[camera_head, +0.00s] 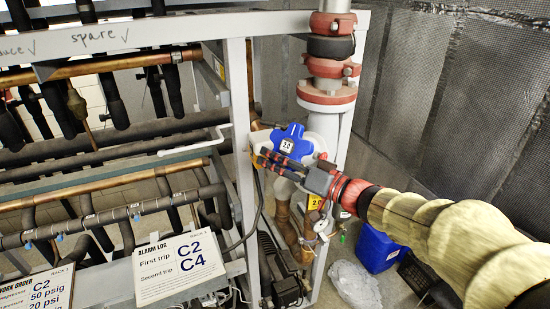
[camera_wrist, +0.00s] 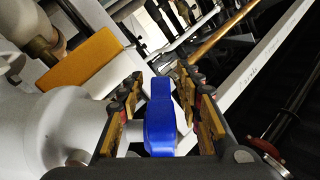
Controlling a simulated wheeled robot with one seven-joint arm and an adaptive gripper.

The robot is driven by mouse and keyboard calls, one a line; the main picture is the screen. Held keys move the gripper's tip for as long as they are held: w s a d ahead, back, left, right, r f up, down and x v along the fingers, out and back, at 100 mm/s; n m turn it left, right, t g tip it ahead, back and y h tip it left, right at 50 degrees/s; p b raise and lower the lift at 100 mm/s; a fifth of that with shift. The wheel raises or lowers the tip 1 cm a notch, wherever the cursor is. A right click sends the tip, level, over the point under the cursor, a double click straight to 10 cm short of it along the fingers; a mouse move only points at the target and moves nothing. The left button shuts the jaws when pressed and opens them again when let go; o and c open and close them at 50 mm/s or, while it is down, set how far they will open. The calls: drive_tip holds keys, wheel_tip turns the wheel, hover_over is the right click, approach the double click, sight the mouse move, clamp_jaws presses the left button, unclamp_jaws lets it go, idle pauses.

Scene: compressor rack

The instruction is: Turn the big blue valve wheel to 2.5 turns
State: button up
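The big blue valve wheel (camera_head: 292,141) sits on a white valve body beside the rack's upright, with a small white label at its centre. My gripper (camera_head: 262,158) reaches it from the right, its fingers at the wheel's lower left side in the head view. In the wrist view one blue lobe of the wheel (camera_wrist: 160,115) stands between the two fingers of my gripper (camera_wrist: 155,105). Gaps show on both sides of the lobe, so the fingers are open around it, not pressed on it. The rest of the wheel is hidden in the wrist view.
A white rack frame (camera_head: 240,130) with copper and black pipes stands to the left. A red-flanged white pipe (camera_head: 329,70) rises behind the wheel. An alarm log sign (camera_head: 178,266) hangs low left. A blue bin (camera_head: 378,248) and a plastic bag (camera_head: 355,284) lie on the floor.

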sight(298, 161)
drive_tip(key=shift+c, duration=0.2)
drive_tip(key=c, duration=0.8)
clamp_jaws()
drive_tip(key=shift+s+b, duration=0.1)
drive_tip(key=shift+b, duration=0.2)
drive_tip(key=g+b, duration=0.2)
drive_tip(key=n+g+b, duration=0.1)
drive_tip(key=shift+s+d+f, duration=0.3)
drive_tip(key=shift+d+f, duration=0.05)
drive_tip(key=shift+s+d+n+g+h+b, duration=0.25)
drive_tip(key=shift+n+g+b, duration=0.2)
drive_tip(key=shift+g, duration=0.35)
drive_tip(key=g+p, duration=0.1)
drive_tip(key=s+n+g+h, duration=0.1)
drive_tip(key=g, duration=0.1)
drive_tip(key=d+g+h+p, duration=0.1)
drive_tip(key=shift+s+d+r+n+g+p, duration=0.1)
drive_tip(key=shift+s+r+n+g+p, duration=0.15)
drive_tip(key=shift+n+g+p, duration=0.15)
drive_tip(key=g+p, duration=0.1)
drive_tip(key=d+n+g+h+p, duration=0.1)
drive_tip(key=p, duration=0.1)
drive_tip(key=s+g+h+p, duration=0.1)
drive_tip(key=g+p, duration=0.1)
drive_tip(key=shift+d+r, duration=0.25)
drive_tip(key=shift+r, duration=0.05)
drive_tip(key=shift+s+d+n+g+h+p, duration=0.1)
drive_tip(key=shift+d+n+g+h+p, duration=0.15)
drive_tip(key=shift+h+p, duration=0.35)
